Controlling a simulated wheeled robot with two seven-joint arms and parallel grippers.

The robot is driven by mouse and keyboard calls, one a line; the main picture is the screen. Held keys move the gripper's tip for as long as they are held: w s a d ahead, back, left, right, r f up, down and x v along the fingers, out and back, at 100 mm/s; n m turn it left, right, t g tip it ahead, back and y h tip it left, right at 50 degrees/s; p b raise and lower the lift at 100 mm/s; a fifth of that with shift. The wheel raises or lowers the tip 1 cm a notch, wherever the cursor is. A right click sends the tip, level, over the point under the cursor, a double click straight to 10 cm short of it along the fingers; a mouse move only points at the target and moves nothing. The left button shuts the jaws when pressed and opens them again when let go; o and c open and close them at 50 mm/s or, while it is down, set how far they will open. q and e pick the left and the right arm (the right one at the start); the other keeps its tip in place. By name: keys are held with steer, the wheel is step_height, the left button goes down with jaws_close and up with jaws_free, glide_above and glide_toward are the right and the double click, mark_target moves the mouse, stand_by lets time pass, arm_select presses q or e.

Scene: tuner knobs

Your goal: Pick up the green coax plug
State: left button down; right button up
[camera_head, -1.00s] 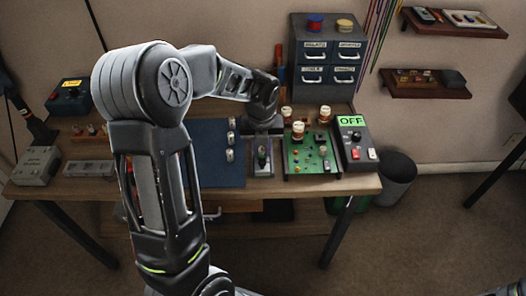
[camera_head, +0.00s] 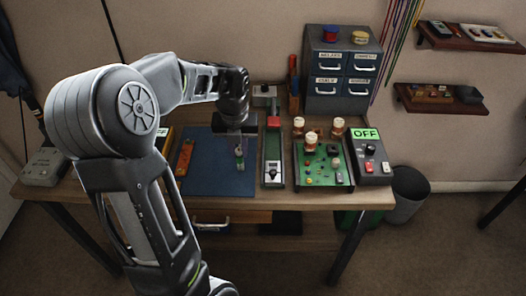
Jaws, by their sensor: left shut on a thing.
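My left gripper (camera_head: 238,143) reaches down over the right side of the blue mat (camera_head: 204,176). It is shut on a small silvery plug (camera_head: 239,152) with a greenish tint, which I take to be the green coax plug. The gripper body hides the top of the plug and part of the mat's back edge. Whether the plug touches the mat is too small to tell. My right gripper is not in view.
Right of the mat stand a narrow tray with a dark knob (camera_head: 272,171), a green circuit board (camera_head: 322,172) with brown-and-white knobs, and a box reading OFF (camera_head: 371,158). A drawer cabinet (camera_head: 342,70) stands behind. An orange strip (camera_head: 185,157) lies at the mat's left.

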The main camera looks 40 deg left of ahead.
arm_select(q)
steer(key=s+a, duration=0.1)
steer(key=a, duration=0.1)
steer(key=s+a, duration=0.2)
steer(key=shift+f+b, duration=0.15)
steer(key=shift+b, duration=0.25)
steer(key=shift+s+a+p, duration=1.1)
steer(key=shift+a+p, duration=0.3)
steer(key=shift+p, duration=0.2)
